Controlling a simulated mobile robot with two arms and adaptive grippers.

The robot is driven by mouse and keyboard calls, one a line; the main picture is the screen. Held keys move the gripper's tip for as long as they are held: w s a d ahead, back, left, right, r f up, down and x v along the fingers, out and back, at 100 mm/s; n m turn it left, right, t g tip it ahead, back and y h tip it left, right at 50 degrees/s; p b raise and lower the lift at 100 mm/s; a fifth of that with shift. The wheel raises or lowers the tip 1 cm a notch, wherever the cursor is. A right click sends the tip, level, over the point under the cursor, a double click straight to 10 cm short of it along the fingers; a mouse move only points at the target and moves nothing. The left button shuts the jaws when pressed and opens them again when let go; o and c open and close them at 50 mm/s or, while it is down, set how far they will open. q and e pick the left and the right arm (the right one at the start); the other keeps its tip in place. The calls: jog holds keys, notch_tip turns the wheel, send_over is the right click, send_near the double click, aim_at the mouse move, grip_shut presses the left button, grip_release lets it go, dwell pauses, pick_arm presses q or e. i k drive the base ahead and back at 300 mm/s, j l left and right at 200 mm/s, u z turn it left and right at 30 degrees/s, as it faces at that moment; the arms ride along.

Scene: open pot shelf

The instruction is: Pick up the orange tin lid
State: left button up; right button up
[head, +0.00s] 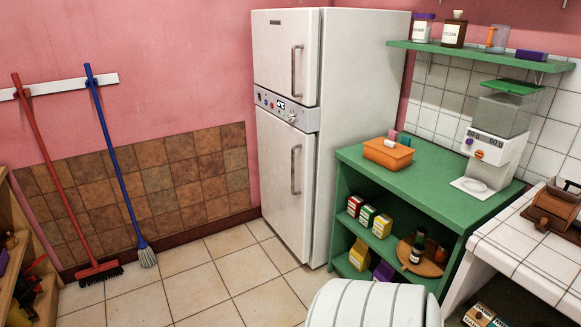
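An orange tin (387,160) stands on the left part of the green shelf unit's top, near the fridge. Its orange lid (380,148) appears to be on it, with a small pale cylinder-like piece on top that looks like a handle. The seam between lid and tin is too small to make out. Neither of my grippers is in view.
The green unit's top (432,187) is clear between the tin and a white dispenser (495,140). Small pink and grey items (398,138) stand close behind the tin. A white fridge (330,120) rises to the left. Tiled floor (215,275) is open in front.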

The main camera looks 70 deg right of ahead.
aim_at(397, 150)
jog(key=z, duration=2.8)
